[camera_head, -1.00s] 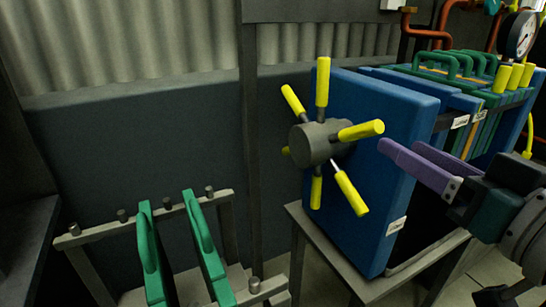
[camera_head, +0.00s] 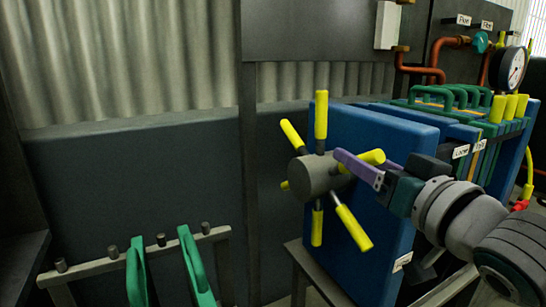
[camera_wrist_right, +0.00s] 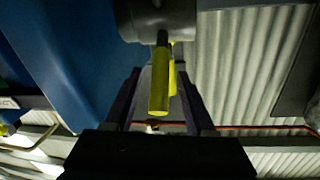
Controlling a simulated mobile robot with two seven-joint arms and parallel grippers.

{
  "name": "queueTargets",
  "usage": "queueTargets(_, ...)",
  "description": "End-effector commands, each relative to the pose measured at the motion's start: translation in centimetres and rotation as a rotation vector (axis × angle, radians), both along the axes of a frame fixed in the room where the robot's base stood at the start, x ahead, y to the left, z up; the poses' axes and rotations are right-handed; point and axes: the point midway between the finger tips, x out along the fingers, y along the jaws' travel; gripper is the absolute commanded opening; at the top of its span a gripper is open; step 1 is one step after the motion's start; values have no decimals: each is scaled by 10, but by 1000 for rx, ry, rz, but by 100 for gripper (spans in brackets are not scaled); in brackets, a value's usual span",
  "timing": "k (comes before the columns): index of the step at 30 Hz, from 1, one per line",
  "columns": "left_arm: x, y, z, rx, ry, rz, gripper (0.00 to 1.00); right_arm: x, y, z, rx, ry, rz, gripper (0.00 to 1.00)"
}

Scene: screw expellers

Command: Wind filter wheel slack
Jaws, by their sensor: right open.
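The filter wheel has a grey hub (camera_head: 312,177) with several yellow-gripped spokes around it, mounted on the front of a blue press plate (camera_head: 380,140). My right gripper (camera_head: 349,160) with purple fingers is open at the spoke pointing right (camera_head: 374,157). The near finger is in front of this spoke; the far finger is mostly hidden behind it. In the right wrist view, a yellow grip (camera_wrist_right: 159,88) stands between the two spread fingers (camera_wrist_right: 160,97), with gaps visible on both sides. The hub also shows at the top there. My left gripper is not in view.
Behind the blue plate are more plates with green handles (camera_head: 455,95), yellow-gripped levers (camera_head: 510,105) and a pressure gauge (camera_head: 512,67). The area left of the wheel is free.

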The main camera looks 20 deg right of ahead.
Motion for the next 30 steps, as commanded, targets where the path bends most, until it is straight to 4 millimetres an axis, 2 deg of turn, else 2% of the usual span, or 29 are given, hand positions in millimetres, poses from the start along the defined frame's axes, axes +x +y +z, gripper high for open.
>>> queueTargets(7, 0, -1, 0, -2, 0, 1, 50, 1, 0, 0, 0, 1, 0, 54)
queueTargets(21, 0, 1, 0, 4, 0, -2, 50, 0, 0, 0, 0, 0, 0, 1)
queueTargets(30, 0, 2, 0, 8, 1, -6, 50, 0, 0, 0, 0, 0, 0, 0)
